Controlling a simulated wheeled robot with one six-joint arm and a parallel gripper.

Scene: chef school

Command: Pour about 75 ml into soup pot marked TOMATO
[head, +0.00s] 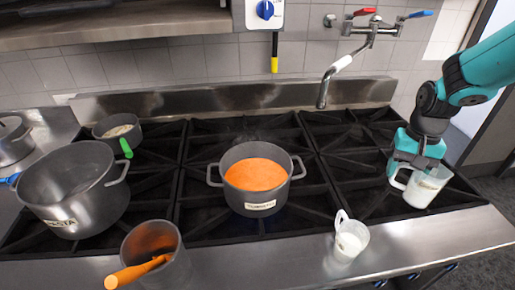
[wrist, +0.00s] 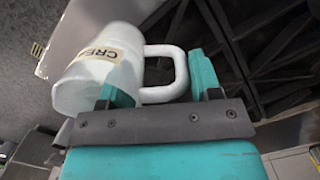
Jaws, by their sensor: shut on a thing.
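The soup pot with orange soup (head: 237,204) stands on the middle of the stove; its small front label is hard to read but looks like TOMATO. My gripper (head: 400,172) is at the right end of the stove, well to the right of that pot. It is shut on the handle of a whitish jug (head: 422,193), which looks roughly upright. In the wrist view the jug (wrist: 75,92) carries a label starting "CREA", and its handle lies between my teal fingers (wrist: 162,85). How full the jug is cannot be told.
A second small jug (head: 350,240) with white contents stands on the front steel ledge. A large pot marked PASTA (head: 75,205), a small pan (head: 118,131) and a container with an orange-handled tool (head: 172,268) are left. A faucet (head: 335,75) hangs at the back right.

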